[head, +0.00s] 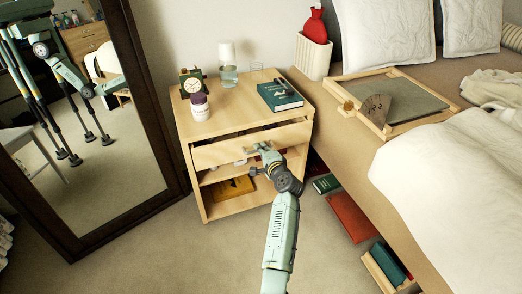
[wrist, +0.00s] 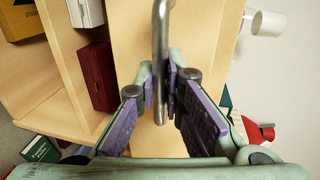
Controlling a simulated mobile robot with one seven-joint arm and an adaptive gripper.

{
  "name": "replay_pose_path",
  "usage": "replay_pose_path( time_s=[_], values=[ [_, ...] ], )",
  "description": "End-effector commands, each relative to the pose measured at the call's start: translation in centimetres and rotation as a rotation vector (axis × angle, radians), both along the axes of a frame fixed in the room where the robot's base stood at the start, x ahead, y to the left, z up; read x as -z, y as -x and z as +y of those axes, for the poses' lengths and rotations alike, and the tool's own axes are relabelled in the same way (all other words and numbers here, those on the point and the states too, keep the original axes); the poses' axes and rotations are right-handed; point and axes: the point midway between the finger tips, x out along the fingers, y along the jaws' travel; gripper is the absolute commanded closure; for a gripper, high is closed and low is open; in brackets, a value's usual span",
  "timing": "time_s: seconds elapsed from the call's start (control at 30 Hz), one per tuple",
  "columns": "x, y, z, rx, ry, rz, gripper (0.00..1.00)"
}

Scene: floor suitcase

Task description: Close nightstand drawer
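The light wood nightstand (head: 222,180) stands between the mirror and the bed in the head view. Its top drawer (head: 215,154) is pulled out a little, with a dark gap above its front. My gripper (head: 264,150) is at the drawer front, at the handle. In the wrist view the grey metal bar handle (wrist: 161,50) passes between the purple-padded fingertips of my gripper (wrist: 161,86). The fingertips are close against both sides of the bar and look shut on it. The drawer front also fills the middle of the wrist view (wrist: 205,40).
A clock (head: 194,82), a purple-lidded jar (head: 200,108), a glass carafe (head: 228,70) and a teal book (head: 280,95) stand on top. Open shelves below hold a yellow book (head: 233,188). The bed (head: 345,165) is close on the right; the mirror (head: 95,120) is on the left.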

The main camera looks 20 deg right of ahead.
Motion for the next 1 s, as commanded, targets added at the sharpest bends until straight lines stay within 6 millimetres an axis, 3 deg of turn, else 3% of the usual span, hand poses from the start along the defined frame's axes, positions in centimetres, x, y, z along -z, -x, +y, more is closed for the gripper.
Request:
replay_pose_path(
  time_s=[0.7,1.0],
  values=[
    [0.0,-0.1,0.0,0.000,0.000,0.000,1.00],
    [0.2,-4.1,0.1,0.000,0.001,-0.001,1.00]
  ],
)
